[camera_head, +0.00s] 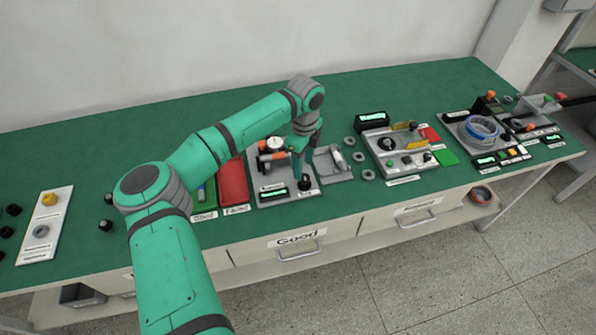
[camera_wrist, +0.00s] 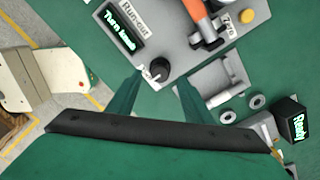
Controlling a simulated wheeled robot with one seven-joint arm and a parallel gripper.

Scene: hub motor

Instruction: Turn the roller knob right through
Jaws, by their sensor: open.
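The black roller knob (camera_wrist: 158,70) sits at the corner of the grey Run-out plate (camera_wrist: 185,38), with a partly hidden label beside it. In the head view, the knob (camera_head: 305,183) is at the plate's front right. My gripper (camera_wrist: 159,80) is open, with one finger on each side of the knob in the wrist view. A gap shows on both sides, and I cannot tell how high the fingertips are above the plate. In the head view, my gripper (camera_head: 302,158) points down just behind the knob. A display (camera_wrist: 124,35) on the plate appears to read "Turn knob".
An orange-handled clamp (camera_wrist: 200,18) and a dial gauge (camera_head: 274,145) stand on the plate. A grey roller stand (camera_wrist: 215,85) and loose rings (camera_head: 359,157) lie to its right. Red tray (camera_head: 233,185) is to the left. Bare green bench lies behind.

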